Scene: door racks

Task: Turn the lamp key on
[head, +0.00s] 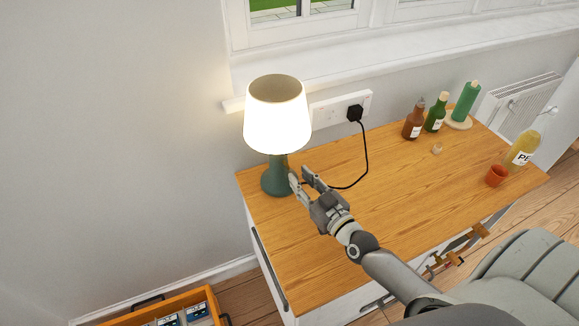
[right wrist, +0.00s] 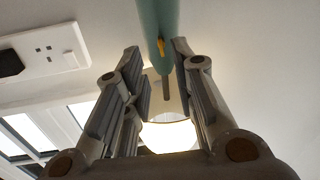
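The lamp has a glowing white shade (head: 277,118) and a green base (head: 274,178), and it stands at the table's back left corner. In the right wrist view the picture looks upside down: the green stem (right wrist: 157,12) is at the top and the lit shade (right wrist: 168,137) below. A small yellow-orange piece on the stem, probably the lamp key (right wrist: 161,46), shows between the fingertips. My right gripper (head: 301,177) is open, beside the lamp's base on its right, fingers pointing at it. Contact with the key cannot be told. My left gripper is not in view.
The wooden table (head: 400,195) is clear in the middle. A black cord runs from the lamp to a wall socket (head: 340,108). An open drawer (head: 150,312) is at lower left.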

